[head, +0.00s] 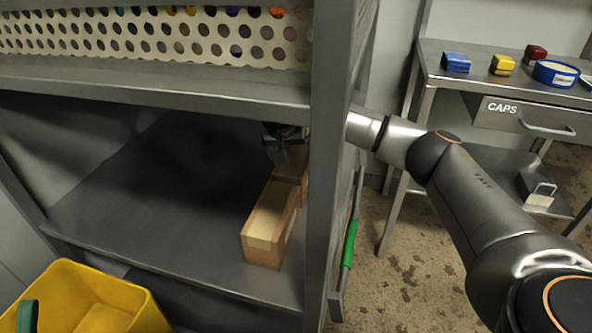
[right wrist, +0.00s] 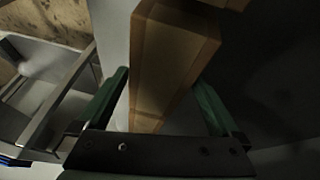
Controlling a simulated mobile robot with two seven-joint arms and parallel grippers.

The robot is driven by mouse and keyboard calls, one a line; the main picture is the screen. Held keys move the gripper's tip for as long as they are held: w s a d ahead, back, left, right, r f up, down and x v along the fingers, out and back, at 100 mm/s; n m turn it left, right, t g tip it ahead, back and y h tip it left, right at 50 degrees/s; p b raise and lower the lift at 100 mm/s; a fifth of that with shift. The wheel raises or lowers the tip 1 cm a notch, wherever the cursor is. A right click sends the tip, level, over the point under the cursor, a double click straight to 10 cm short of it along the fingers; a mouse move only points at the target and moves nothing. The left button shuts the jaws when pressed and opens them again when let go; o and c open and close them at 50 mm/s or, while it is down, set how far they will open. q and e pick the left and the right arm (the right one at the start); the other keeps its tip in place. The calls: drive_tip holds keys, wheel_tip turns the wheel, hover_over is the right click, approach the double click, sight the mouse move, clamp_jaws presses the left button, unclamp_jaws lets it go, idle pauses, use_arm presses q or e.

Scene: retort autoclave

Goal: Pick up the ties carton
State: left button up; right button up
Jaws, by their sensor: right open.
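Two brown cardboard cartons stand end to end on the lower shelf, the near carton (head: 262,222) and the far carton (head: 293,168), partly hidden by the post. I cannot read which is the ties carton. My right gripper (head: 284,150) reaches in behind the post, above the far carton. In the right wrist view its open green fingers (right wrist: 161,80) lie either side of a carton (right wrist: 172,55), with a gap visible at the left finger. A dark green piece (head: 27,316) at the bottom left, probably my left gripper's fingertip, shows over a yellow bin.
A grey post (head: 333,130) stands between my right forearm and the shelf (head: 140,200). A perforated tray (head: 150,40) sits on the shelf above. The yellow bin (head: 130,305) is at lower left. A steel table (head: 480,83) with small boxes is at right. The lower shelf's left side looks clear.

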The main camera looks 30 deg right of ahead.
drive_tip(key=shift+f, duration=0.1)
drive_tip(key=shift+c, duration=0.2)
drive_tip(key=c, duration=1.4)
drive_tip(key=shift+c, duration=0.2)
